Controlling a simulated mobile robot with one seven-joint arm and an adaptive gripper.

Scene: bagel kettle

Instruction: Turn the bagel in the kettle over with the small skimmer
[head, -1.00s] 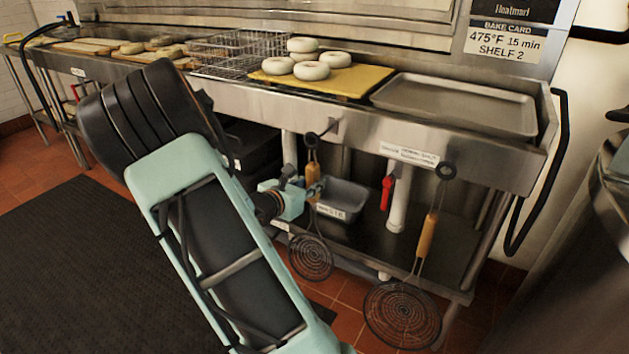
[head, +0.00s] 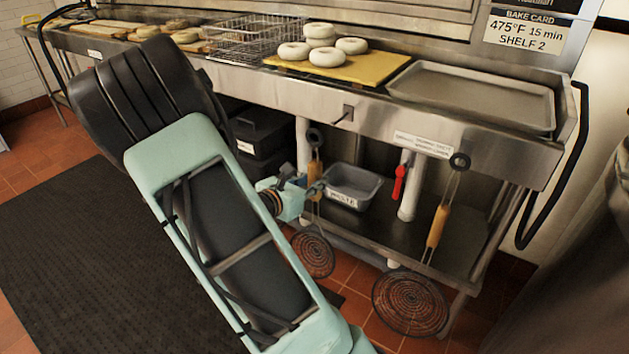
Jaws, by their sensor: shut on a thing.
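The small skimmer has a wooden handle (head: 315,166), a dark ring at its top and a round wire head (head: 312,255). It hangs upright in front of the lower shelf. My gripper (head: 314,189) is shut on it at the handle's lower part. The ring is apart from the empty hook (head: 345,114) on the counter front, to its left. A larger skimmer (head: 437,226) hangs at the right from the counter front. No bagel in a kettle is in view; a curved metal surface (head: 585,265) at the right edge may be part of the kettle, I cannot tell.
On the steel counter (head: 365,118) are several bagels on a yellow board (head: 382,69), a wire basket (head: 240,42) and an empty tray (head: 475,95). A grey bin (head: 352,186) and a red-handled valve (head: 399,182) are below. A black mat (head: 85,245) covers the floor at left.

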